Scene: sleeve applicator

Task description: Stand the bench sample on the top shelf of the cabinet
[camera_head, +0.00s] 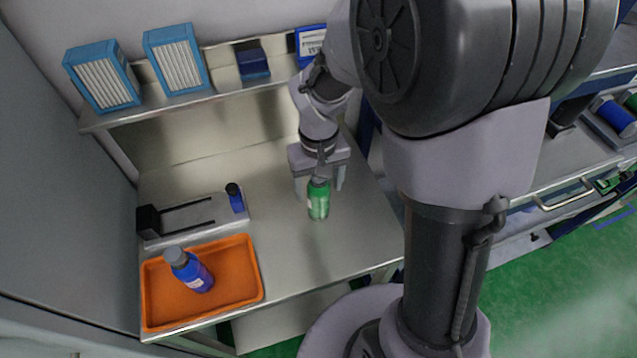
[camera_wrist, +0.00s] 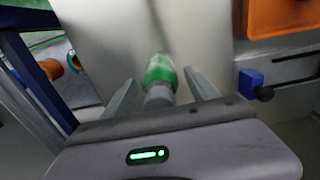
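A green bottle with a grey cap (camera_head: 318,204) is at the right part of the metal bench; it looks like the bench sample. It also shows in the wrist view (camera_wrist: 159,70), with its cap toward my gripper. My gripper (camera_head: 319,187) is just behind and above it, pointing down at the bench. In the wrist view the two fingers (camera_wrist: 160,82) are spread, one on each side of the bottle, with gaps between. I cannot tell whether the bottle's base touches the bench. No cabinet is clearly identifiable.
An orange tray (camera_head: 245,291) holds a blue bottle (camera_head: 193,273) at front left. A raised shelf (camera_head: 185,101) carries blue-framed boxes (camera_head: 176,60). Bare bench lies between the tray and the green bottle.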

